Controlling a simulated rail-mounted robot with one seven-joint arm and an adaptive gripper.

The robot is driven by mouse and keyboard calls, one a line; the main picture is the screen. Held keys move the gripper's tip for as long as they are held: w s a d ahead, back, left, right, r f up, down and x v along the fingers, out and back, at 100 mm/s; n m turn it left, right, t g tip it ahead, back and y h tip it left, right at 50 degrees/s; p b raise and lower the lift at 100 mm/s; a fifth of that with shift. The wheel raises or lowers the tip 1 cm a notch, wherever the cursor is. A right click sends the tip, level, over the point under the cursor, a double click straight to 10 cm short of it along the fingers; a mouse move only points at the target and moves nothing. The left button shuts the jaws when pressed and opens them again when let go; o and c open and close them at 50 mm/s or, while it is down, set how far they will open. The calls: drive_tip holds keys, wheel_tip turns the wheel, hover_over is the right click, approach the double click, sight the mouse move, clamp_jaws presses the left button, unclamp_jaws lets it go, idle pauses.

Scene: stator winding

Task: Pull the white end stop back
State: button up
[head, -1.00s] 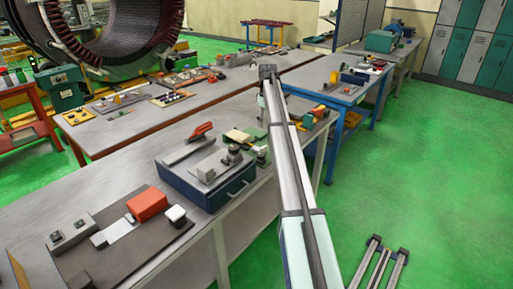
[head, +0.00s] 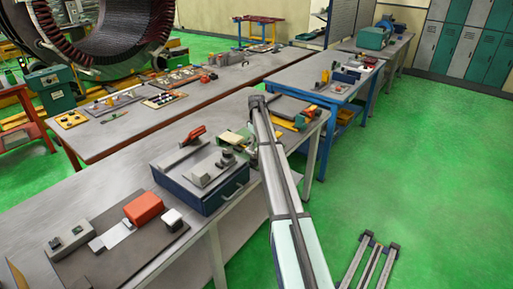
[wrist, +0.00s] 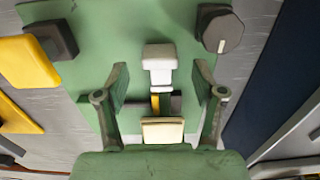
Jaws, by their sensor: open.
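The white end stop (wrist: 159,62) is a small stepped block on a green plate (wrist: 110,22) in the wrist view. My gripper (wrist: 160,76) is open, with one green finger on each side of the stop. Gaps show between both fingers and the stop; I cannot tell their height difference. A cream block (wrist: 163,130) lies nearer my palm, in line with the stop, with a narrow yellow and dark strip between them. In the head view the green plate (head: 234,137) is on the bench beside my arm; the stop is too small to make out there.
A dark grey knob (wrist: 220,30) stands right of the stop, and a dark block (wrist: 55,39) and yellow parts (wrist: 27,62) lie left. In the head view, a blue box (head: 205,190) and a red block (head: 143,208) sit closer on the bench (head: 100,190).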

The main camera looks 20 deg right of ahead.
sight(256, 149)
drive_tip(key=shift+f+p, duration=0.35)
drive_tip(key=shift+f, duration=1.3)
